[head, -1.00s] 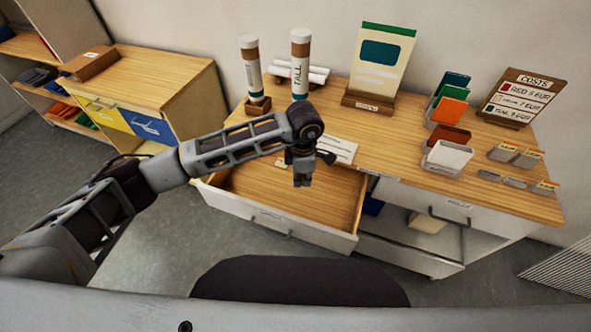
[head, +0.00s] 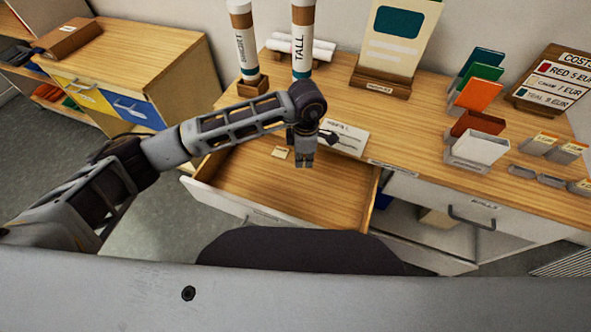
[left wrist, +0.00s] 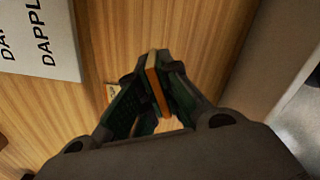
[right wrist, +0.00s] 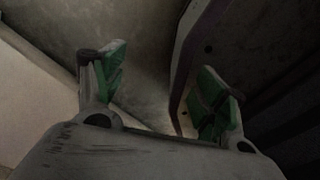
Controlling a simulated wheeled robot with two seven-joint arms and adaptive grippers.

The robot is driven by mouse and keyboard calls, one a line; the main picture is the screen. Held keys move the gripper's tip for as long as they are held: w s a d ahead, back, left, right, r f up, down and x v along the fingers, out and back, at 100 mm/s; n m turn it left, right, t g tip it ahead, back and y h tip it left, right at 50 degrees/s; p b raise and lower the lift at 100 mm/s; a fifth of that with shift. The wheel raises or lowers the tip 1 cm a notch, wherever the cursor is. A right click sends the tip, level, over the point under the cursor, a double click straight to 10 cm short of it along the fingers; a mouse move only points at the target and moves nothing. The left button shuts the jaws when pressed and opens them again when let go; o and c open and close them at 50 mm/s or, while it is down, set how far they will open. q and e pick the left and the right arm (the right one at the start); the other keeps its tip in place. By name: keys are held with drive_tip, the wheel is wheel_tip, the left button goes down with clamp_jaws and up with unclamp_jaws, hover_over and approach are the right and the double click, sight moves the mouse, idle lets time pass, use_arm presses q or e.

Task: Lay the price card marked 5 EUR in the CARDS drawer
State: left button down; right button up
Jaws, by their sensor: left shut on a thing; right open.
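My left gripper (head: 303,161) hangs over the open drawer (head: 330,205). In the left wrist view it is shut on a thin card (left wrist: 157,85) with an orange band and a pale edge, seen nearly edge-on. Its marking cannot be read. The drawer has a bare wooden floor, and its front label is too small to read. A small pale card (head: 281,152) lies toward the back of the drawer and partly shows in the left wrist view. My right gripper (right wrist: 160,90) is open and empty in the right wrist view; the head view does not show it.
Small card holders (head: 565,152) stand at the right, near coloured card stands (head: 478,95) and a COSTS board (head: 553,82). Tubes marked TALL (head: 302,45) and another stand at the back.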

use_arm(q)
drive_tip(key=f, duration=0.1)
hover_over(303, 181)
wheel_tip(303, 181, down, 6)
drive_tip(key=shift+s+r, duration=0.15)
drive_tip(key=shift+r, duration=0.1)
drive_tip(key=shift+f, duration=2.4)
use_arm(e)
drive_tip(key=shift+w+d+f, duration=0.15)
drive_tip(key=shift+d+f, duration=0.05)
drive_tip(key=shift+f, duration=0.05)
drive_tip(key=shift+w, duration=0.1)
